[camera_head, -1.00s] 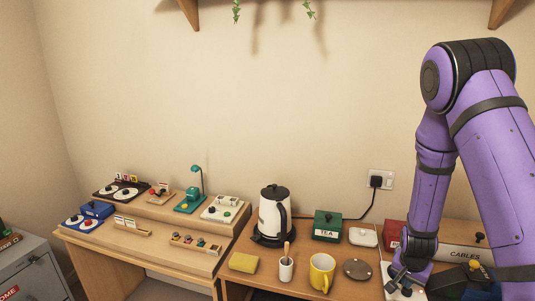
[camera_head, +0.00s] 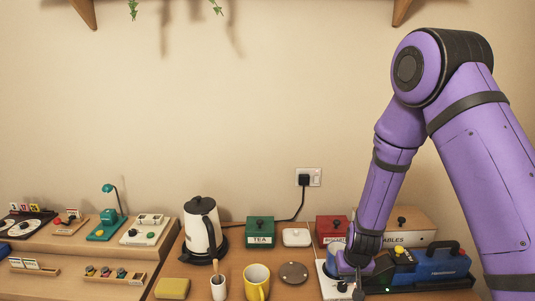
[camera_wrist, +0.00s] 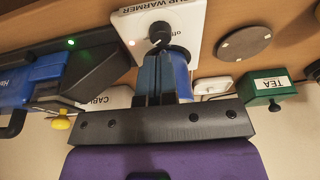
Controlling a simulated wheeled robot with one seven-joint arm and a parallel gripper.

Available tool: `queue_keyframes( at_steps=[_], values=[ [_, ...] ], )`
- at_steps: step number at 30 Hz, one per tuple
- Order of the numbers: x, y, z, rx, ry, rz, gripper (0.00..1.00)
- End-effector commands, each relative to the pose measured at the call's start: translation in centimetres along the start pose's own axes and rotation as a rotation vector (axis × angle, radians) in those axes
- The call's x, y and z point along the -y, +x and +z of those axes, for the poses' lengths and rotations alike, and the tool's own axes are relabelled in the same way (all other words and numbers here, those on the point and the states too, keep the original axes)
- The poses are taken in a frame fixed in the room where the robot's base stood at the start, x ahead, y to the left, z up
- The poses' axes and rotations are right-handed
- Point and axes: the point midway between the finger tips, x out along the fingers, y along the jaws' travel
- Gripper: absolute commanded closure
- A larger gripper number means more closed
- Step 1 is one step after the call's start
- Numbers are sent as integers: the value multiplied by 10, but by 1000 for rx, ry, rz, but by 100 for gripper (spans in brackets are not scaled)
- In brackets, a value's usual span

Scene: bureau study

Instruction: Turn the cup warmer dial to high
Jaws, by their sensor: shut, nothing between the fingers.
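The cup warmer (camera_wrist: 190,17) is a white plate with upside-down lettering at the top of the wrist view. Its round black dial (camera_wrist: 159,33) sits beside the word "off". The setting the dial points to is hard to read. My gripper (camera_wrist: 162,62) is shut and empty, its blue fingertips right at the dial's edge. I cannot tell whether they touch it. In the head view my gripper (camera_head: 355,264) is low over the cup warmer (camera_head: 327,284), hiding much of it.
A dark round coaster (camera_head: 293,272), yellow mug (camera_head: 256,283), white cup (camera_head: 218,288) and black-and-white kettle (camera_head: 200,228) stand to the left. Behind are a green tea box (camera_head: 260,231) and red box (camera_head: 326,230). A blue-and-black machine (camera_head: 436,268) stands close on the right.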

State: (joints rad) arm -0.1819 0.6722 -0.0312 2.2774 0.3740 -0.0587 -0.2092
Motion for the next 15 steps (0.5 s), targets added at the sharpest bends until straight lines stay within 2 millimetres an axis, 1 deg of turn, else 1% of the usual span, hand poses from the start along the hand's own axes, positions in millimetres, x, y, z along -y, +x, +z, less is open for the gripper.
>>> queue_keyframes(
  at_steps=[5,15],
  values=[
    [2,12,4,3,-10,-2,100],
    [2,50,14,3,-8,-2,100]
  ],
)
